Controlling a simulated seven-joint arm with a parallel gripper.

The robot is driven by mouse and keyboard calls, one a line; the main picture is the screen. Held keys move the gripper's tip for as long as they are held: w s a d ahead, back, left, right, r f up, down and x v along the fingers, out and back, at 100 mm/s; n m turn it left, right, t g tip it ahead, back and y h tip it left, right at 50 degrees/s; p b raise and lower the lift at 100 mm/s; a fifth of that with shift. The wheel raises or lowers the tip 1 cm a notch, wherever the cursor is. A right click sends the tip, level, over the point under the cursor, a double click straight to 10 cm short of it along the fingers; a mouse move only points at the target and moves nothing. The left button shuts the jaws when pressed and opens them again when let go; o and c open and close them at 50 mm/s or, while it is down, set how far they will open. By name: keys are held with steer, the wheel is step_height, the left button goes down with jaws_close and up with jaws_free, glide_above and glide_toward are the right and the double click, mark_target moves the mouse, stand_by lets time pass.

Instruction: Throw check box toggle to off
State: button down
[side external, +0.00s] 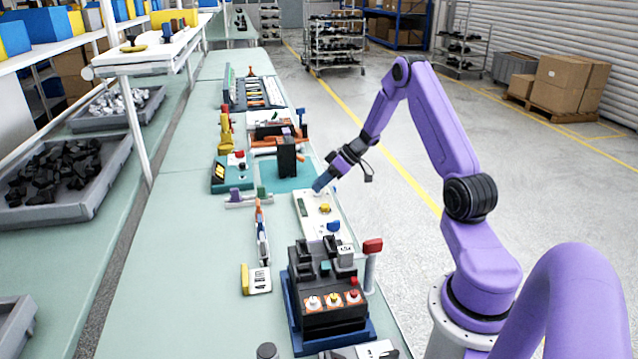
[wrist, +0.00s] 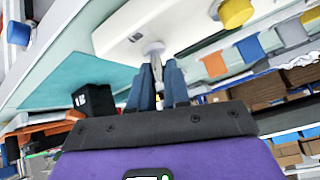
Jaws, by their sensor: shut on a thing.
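The check box is a cream panel (side external: 312,222) on the bench, with a dark display strip, a yellow knob (side external: 324,208) and a blue knob (side external: 333,226). In the wrist view its pale face (wrist: 185,18) fills the top, with the yellow knob (wrist: 236,12) at the right. A small metal toggle (wrist: 154,50) rises from a round collar on it. My gripper (side external: 321,186) is at the far end of the box. In the wrist view its blue fingers (wrist: 157,76) are closed around the toggle lever. The fingers partly hide the lever; I cannot tell which position it is in.
A black block (side external: 287,157) stands on a teal mat beyond the box, also in the wrist view (wrist: 95,100). A dark breaker unit (side external: 325,310) with a red-topped post (side external: 372,246) stands nearer. Tools lie left of the box. The bench's left side has bare room.

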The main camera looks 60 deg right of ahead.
steer(key=shift+s+d+t, duration=0.15)
steer(key=shift+d+t, duration=0.25)
steer(key=shift+d, duration=0.1)
steer(key=c, duration=1.1)
jaws_free()
steer(key=shift+c, duration=0.2)
steer(key=shift+a+y, duration=0.15)
steer(key=shift+y, duration=0.15)
steer(key=v, duration=1.7)
steer(key=shift+r, duration=0.1)
